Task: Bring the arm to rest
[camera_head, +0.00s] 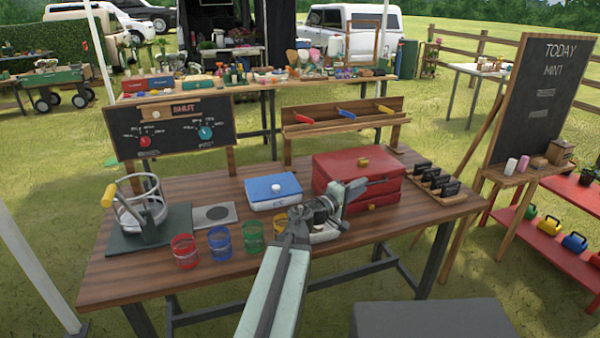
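My arm reaches up from the bottom edge of the head view and bends to the right over the wooden table (130,265). My gripper (350,195) is over the table's middle, in front of the red box (345,167), and covers part of that box's front. Its fingers blend with the box behind them, so I cannot tell whether they are apart or closed. I see no object clearly held. My arm partly hides a yellow cup (280,221) beside it.
Red (184,252), blue (220,243) and green (253,236) cups line the table's front. A wire-sided press (140,205) stands left, a blue-lidded box (272,190) in the middle, a black-clipped rack (437,184) right. A chalkboard (545,100) stands beyond the right end.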

